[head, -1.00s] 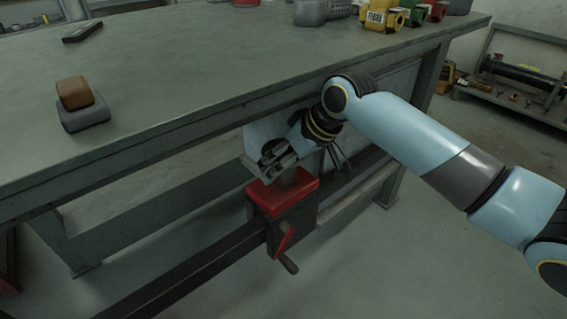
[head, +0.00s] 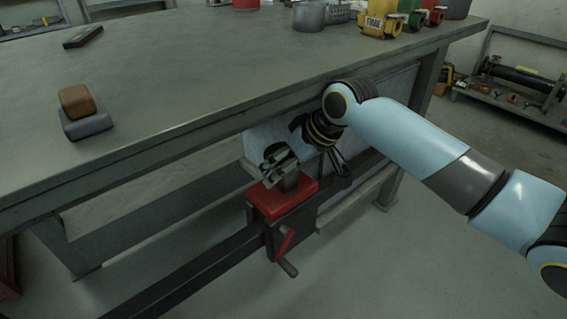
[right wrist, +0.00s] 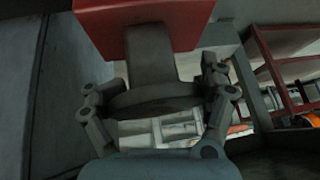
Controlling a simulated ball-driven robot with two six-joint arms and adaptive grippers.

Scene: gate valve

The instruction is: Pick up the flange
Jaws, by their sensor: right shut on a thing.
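The flange is a dark grey round disc with a thick neck (right wrist: 155,97), between the fingers of my right gripper (right wrist: 158,100) in the right wrist view. The neck runs to a red block (right wrist: 145,20). In the head view my right gripper (head: 277,163) is just above this red-topped stand (head: 282,203), shut on the flange (head: 289,182), which is mostly hidden behind the fingers. I cannot tell whether the flange's neck touches the red top. My left gripper is not in view.
A grey workbench (head: 190,75) stands behind and above the stand, with its edge close to my right arm. A brown and grey block (head: 84,115) and several valve parts (head: 382,18) lie on it. A red crank (head: 284,245) sticks out below the stand's top. A shelf (head: 520,95) stands at right.

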